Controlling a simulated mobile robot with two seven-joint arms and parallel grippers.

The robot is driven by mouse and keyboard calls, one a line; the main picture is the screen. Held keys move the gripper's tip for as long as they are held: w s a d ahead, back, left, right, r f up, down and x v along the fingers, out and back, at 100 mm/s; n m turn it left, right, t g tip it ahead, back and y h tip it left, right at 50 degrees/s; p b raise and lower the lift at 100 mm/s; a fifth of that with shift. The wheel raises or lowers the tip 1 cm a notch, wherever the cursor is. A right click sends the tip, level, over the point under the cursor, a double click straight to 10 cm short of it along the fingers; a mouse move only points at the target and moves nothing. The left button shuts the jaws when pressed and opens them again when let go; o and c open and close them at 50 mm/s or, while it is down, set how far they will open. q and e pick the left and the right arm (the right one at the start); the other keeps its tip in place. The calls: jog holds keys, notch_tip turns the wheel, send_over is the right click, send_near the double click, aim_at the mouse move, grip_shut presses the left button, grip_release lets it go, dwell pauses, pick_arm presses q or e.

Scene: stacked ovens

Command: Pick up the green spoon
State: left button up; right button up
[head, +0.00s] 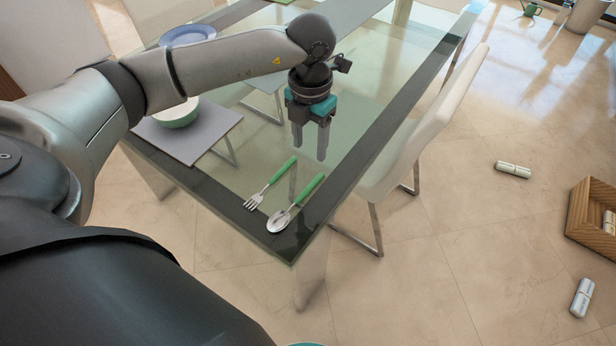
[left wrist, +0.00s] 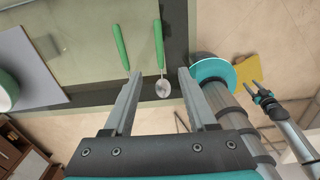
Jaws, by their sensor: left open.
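The green spoon (head: 309,189), with a green handle and a metal bowl, lies on the glass table near its front corner. It also shows in the left wrist view (left wrist: 159,45), its bowl appearing between my fingers. A fork with a green handle (head: 281,171) lies just left of it, apart from it. My left gripper (head: 309,157) is open and empty, pointing down above the table, beyond the handle ends of both utensils. A small gripper, seemingly my right one (left wrist: 254,88), shows in the left wrist view; its opening is too small to judge.
A grey placemat (head: 205,143) with a bowl (head: 178,115) lies left on the table (head: 285,245). A blue plate (head: 188,34) is farther back. A white chair (head: 425,130) stands close along the right edge. The glass around the utensils is clear.

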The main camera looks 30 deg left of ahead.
pick_arm(q)
jog(key=b, duration=0.1)
send_over(306, 190)
jog(key=f, duration=0.8)
jog(key=shift+w+d, duration=0.2)
jog(key=shift+d, duration=0.05)
jog(key=shift+f+b, duration=0.35)
jog(key=shift+f, duration=0.35)
jog(key=f, duration=0.2)
jog(key=f+b, duration=0.1)
jog(key=shift+s+a+f, duration=0.2)
jog(key=shift+a+f, duration=0.05)
jog(key=shift+f, duration=0.5)
jog(key=shift+c, duration=1.1)
jog(key=c, duration=0.6)
grip_shut()
pick_arm(e)
jog(key=shift+s+d+f, duration=0.25)
jog(key=shift+f, duration=0.45)
jog(key=shift+s+d+f, duration=0.2)
jog(key=shift+s+f, duration=0.05)
jog(key=shift+f, duration=0.45)
